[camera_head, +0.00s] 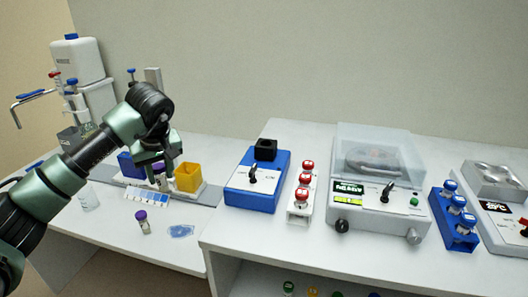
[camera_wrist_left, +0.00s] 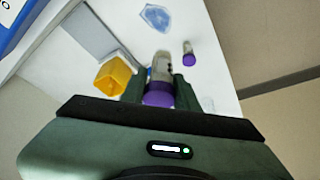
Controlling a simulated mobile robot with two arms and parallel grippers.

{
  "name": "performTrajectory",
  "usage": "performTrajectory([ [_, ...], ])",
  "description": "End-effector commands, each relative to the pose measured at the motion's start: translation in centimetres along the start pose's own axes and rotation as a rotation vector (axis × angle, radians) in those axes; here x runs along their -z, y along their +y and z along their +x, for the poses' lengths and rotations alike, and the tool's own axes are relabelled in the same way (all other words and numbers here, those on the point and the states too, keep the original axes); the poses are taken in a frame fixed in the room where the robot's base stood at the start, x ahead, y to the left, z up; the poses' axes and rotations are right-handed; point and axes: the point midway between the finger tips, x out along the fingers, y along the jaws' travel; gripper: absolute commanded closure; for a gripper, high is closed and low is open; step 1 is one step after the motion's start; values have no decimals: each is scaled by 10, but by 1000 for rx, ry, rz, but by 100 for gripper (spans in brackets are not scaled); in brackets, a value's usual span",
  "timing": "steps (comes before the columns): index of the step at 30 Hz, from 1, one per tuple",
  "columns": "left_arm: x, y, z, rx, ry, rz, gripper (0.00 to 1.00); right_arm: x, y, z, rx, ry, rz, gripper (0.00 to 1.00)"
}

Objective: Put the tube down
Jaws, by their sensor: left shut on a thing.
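My left gripper (camera_head: 157,164) is shut on a clear tube with a purple cap (camera_wrist_left: 160,70). In the left wrist view the tube sits between the two fingers (camera_wrist_left: 160,88), with its cap towards the wrist and its body pointing away. In the head view the arm and gripper partly hide the held tube (camera_head: 160,178). It appears above the left bench, between a blue cup and a yellow cup. I cannot tell whether its lower end touches anything. My right gripper is not in view.
The yellow cup (camera_head: 188,177) and blue cup (camera_head: 131,166) are close to the gripper. A blue-and-white strip (camera_head: 147,194) lies in front. The raised right bench holds a blue device (camera_head: 256,190).

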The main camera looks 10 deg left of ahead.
Motion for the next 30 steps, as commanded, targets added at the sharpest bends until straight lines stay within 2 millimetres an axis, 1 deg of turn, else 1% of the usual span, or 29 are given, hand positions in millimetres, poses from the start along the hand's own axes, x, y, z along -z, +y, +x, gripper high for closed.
performTrajectory([
  [13, -1, 1, 0, -2, 0, 5, 100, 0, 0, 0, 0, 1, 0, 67],
  [15, -7, 3, -1, -8, 2, 26, 100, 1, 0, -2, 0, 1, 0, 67],
  [17, -17, 8, -4, -21, 6, 63, 100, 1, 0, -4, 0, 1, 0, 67],
  [20, -47, 18, -9, -57, 12, 167, 100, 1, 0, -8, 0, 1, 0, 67],
  [23, -88, 28, -17, -107, 17, 300, 100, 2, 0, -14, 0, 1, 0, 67],
  [24, -106, 31, -21, -129, 18, 354, 100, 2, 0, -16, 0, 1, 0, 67],
  [26, -132, 33, -27, -162, 17, 432, 100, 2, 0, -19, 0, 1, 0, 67],
  [27, -148, 33, -31, -183, 15, 481, 100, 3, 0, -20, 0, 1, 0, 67],
  [30, -185, 32, -40, -231, 10, 587, 100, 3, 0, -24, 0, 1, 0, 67],
])
